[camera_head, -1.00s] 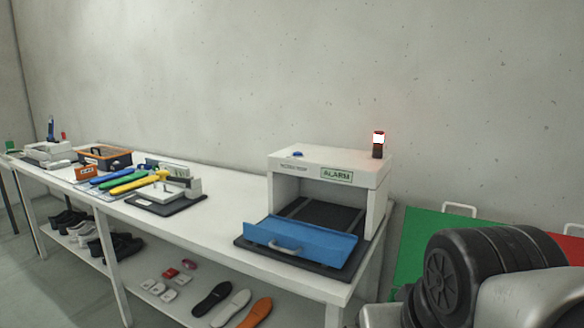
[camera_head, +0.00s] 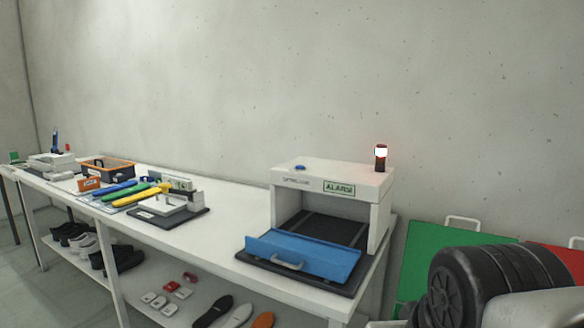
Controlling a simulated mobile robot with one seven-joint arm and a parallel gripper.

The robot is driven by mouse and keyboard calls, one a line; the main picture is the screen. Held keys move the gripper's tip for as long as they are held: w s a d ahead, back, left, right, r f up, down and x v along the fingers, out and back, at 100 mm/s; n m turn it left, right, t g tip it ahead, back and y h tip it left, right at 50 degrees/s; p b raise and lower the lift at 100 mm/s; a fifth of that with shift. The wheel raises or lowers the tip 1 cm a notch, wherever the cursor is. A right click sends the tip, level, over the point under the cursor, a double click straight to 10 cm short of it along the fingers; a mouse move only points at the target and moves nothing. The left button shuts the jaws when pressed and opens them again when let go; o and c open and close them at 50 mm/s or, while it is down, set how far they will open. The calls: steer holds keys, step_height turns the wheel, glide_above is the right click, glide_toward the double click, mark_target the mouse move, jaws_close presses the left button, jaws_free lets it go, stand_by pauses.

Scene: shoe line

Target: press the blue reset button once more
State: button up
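The blue reset button (camera_head: 300,168) sits on top of the white detector housing (camera_head: 384,184), near its left end. A green-framed label (camera_head: 339,188) reading "ALARM" is on the housing's front. A lamp (camera_head: 381,158) with a dark base stands on the right of the top, its head bright white with a reddish glow around it. A blue flap with a handle (camera_head: 325,257) lies tilted at the front of the housing's opening. Part of my arm shows at the lower right, but my gripper is not in view.
The white table (camera_head: 228,200) runs to the left, carrying an orange-and-black toolbox (camera_head: 108,167) and several coloured tools. Its lower shelf holds shoes and insoles (camera_head: 212,311). A green panel (camera_head: 440,247) and a red panel (camera_head: 563,258) stand right of the table.

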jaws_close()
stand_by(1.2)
